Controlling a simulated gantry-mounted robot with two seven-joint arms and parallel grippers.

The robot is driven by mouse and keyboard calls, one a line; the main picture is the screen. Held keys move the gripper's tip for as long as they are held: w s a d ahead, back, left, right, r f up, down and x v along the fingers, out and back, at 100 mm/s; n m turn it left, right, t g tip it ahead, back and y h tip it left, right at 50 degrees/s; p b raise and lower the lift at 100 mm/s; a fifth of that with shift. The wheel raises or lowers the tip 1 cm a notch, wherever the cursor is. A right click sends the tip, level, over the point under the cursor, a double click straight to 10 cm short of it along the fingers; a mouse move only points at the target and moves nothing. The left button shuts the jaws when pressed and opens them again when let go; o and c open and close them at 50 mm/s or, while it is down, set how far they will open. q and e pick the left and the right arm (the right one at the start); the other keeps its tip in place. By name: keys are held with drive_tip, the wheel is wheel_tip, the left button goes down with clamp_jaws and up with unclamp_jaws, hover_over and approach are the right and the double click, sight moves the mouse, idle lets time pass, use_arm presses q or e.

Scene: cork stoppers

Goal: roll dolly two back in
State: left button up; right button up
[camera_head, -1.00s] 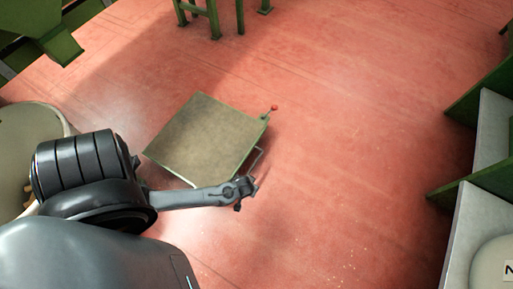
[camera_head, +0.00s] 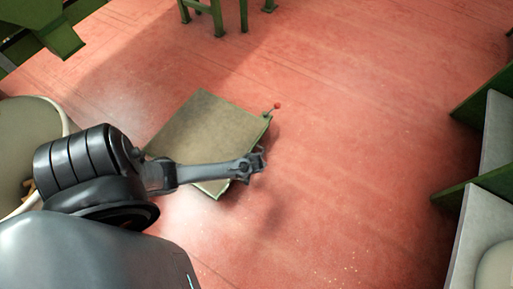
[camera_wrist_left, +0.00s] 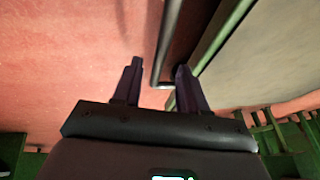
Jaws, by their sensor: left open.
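The dolly (camera_head: 205,128) is a low, flat greenish-brown platform on the red floor. A small red knob (camera_head: 277,106) sits on a short lever at its right corner. My left gripper (camera_head: 262,160) is at the dolly's right edge, with its forearm crossing above the platform's near part. In the left wrist view the gripper (camera_wrist_left: 157,68) is open, and the dolly's thin metal handle bar (camera_wrist_left: 169,35) shows between its fingers. The bar's bend is near the right finger; I cannot tell if they touch. The platform (camera_wrist_left: 245,50) is to the right. My right gripper is not in view.
A pale round bin (camera_head: 38,115) stands at the left beside my arm. Green machine legs (camera_head: 217,18) stand at the back. Grey counters with green panels (camera_head: 470,215) line the right side. The red floor between is clear.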

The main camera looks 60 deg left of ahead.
use_arm(q)
drive_tip(key=shift+b+x, duration=0.75)
drive_tip(key=shift+x, duration=0.5)
clamp_jaws()
